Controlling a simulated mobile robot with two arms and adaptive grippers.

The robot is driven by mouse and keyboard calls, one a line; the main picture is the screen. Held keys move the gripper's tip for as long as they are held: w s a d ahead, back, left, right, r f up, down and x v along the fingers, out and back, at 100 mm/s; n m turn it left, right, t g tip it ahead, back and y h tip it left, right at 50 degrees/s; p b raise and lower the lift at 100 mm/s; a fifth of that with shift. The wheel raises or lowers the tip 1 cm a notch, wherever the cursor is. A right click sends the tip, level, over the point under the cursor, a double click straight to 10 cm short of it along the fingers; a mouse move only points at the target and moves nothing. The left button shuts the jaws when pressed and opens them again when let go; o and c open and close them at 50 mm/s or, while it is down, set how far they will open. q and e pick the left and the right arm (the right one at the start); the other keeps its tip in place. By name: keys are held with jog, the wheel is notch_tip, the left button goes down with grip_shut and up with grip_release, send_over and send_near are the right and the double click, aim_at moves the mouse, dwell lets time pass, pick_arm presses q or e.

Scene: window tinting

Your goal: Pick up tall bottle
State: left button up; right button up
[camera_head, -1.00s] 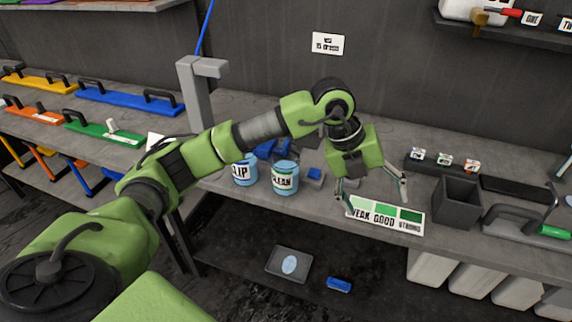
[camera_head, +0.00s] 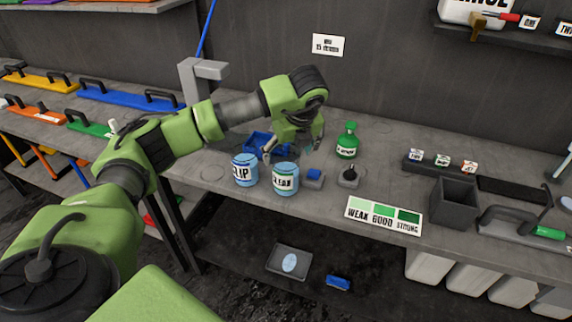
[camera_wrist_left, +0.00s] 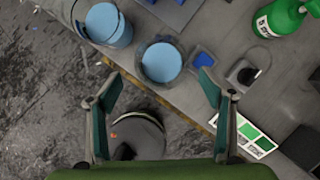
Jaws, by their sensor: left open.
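A green bottle (camera_head: 347,146) with a narrow neck and a white label stands upright on the grey workbench (camera_head: 385,183); it is the tallest bottle I see on the bench. It also shows at the upper right of the left wrist view (camera_wrist_left: 279,19). My left gripper (camera_head: 289,152) is open and empty, to the left of the bottle and apart from it, behind the blue tubs. In the left wrist view its fingers (camera_wrist_left: 160,73) are spread wide, with nothing held between them. My right gripper is not in view.
Two blue tubs, SLIP (camera_head: 244,171) and CLEAN (camera_head: 285,180), stand near the front edge. A blue bin (camera_head: 258,143), a small dark round item (camera_head: 349,177) and a WEAK/GOOD/STRONG card (camera_head: 384,215) are nearby. A dark open box (camera_head: 456,204) stands at the right.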

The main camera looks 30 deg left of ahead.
pick_arm(q)
jog(key=shift+w+a+f+p, duration=0.15)
jog(key=shift+f+p, duration=0.05)
jog(key=shift+p, duration=0.15)
jog(key=x, duration=0.1)
jog(key=p+x, duration=0.2)
jog(key=shift+w+a+f, duration=0.25)
jog(key=shift+w, duration=0.1)
jog(key=shift+w+a+f, duration=0.1)
jog(key=shift+f, duration=0.35)
jog(key=c, duration=1.3)
